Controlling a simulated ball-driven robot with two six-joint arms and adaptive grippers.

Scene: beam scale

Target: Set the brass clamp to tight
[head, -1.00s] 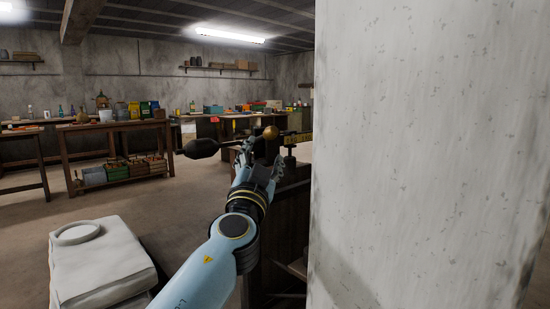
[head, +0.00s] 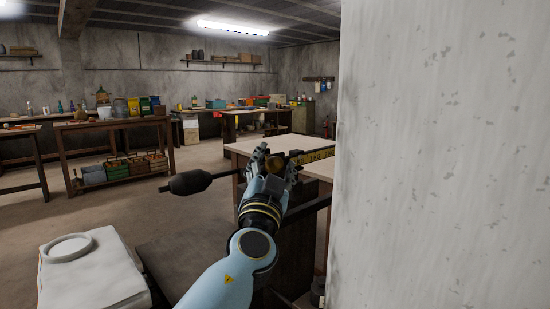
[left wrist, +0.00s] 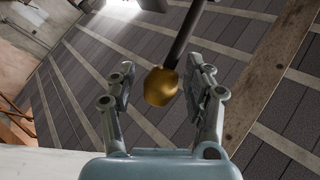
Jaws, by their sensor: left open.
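A rounded brass piece, which looks like the brass clamp (left wrist: 162,87), sits at the end of a dark rod (left wrist: 184,38) in the left wrist view. It lies between the two fingers of my left gripper (left wrist: 163,76), with a visible gap on each side. In the head view my open left gripper (head: 275,161) is at the beam scale, its fingers partly hiding the brass piece. The yellow numbered beam (head: 316,156) runs off to the right of the fingers. A dark pear-shaped weight (head: 190,182) sticks out to the left. My right gripper is out of view.
A pale wall or pillar (head: 440,150) fills the right side and hides part of the scale. A light-topped table (head: 245,146) stands behind my gripper. A pale sack (head: 85,275) with a ring on it is at lower left. Workbenches (head: 110,122) stand farther back.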

